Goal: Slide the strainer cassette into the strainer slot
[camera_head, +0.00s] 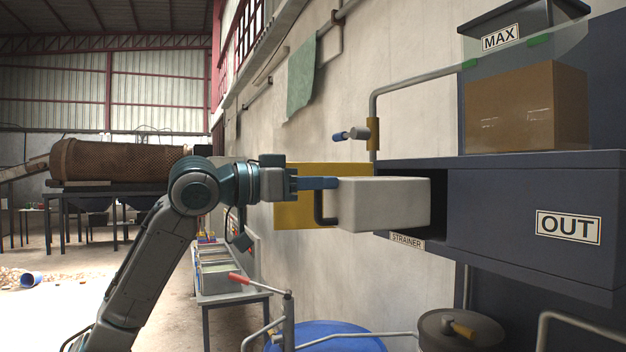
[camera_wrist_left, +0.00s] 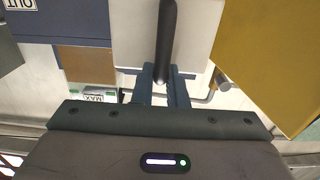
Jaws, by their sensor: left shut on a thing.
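The strainer cassette (camera_head: 385,204) is a pale grey box with a dark handle (camera_head: 321,208) on its left end. Its right end is at the dark opening of the strainer slot (camera_head: 439,205), seemingly partly inside; its depth there is hidden. A STRAINER label (camera_head: 408,241) sits below the opening. My left gripper (camera_head: 332,183) is shut on the handle. In the left wrist view the fingers (camera_wrist_left: 163,78) close around the dark handle, with the pale cassette (camera_wrist_left: 130,35) beyond. My right gripper is not in view.
A yellow panel (camera_head: 292,215) stands behind the handle, beside the slot. The dark blue housing with an OUT label (camera_head: 568,227) carries a brown box (camera_head: 525,105). A blue drum (camera_head: 325,338) and pipes lie below. A bent pipe with a valve (camera_head: 374,134) rises behind the cassette.

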